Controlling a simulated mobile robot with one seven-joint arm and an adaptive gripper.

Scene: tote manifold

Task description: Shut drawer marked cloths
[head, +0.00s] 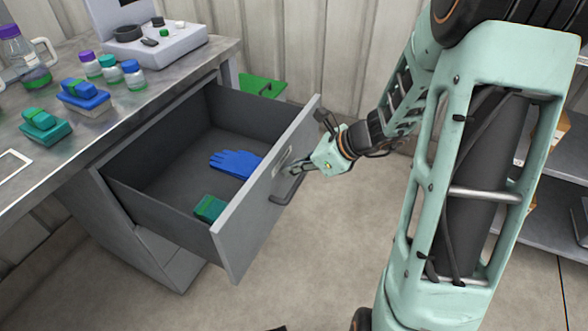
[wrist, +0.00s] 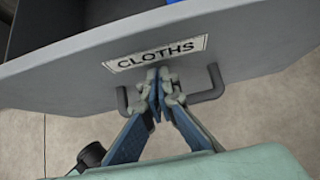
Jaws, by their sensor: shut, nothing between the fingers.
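The grey drawer (head: 262,205) stands pulled well out from under the bench in the head view. Its front carries a white label reading CLOTHS (wrist: 156,53) in the wrist view. A dark bar handle (head: 287,190) sits below the label; it also shows in the wrist view (wrist: 215,84). My gripper (wrist: 157,76) is shut and empty, its fingertips at the lower edge of the label, between the ends of the handle. I cannot tell whether the tips touch the front. Inside the drawer lie a blue glove (head: 236,163) and a green-teal block (head: 209,208).
The metal bench (head: 150,112) above holds several small bottles, sponges, a jug and a grey device (head: 155,40). A green thing (head: 262,87) shows behind the drawer. Shelving (head: 555,228) stands at the far right. The floor (head: 320,240) before the drawer is clear.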

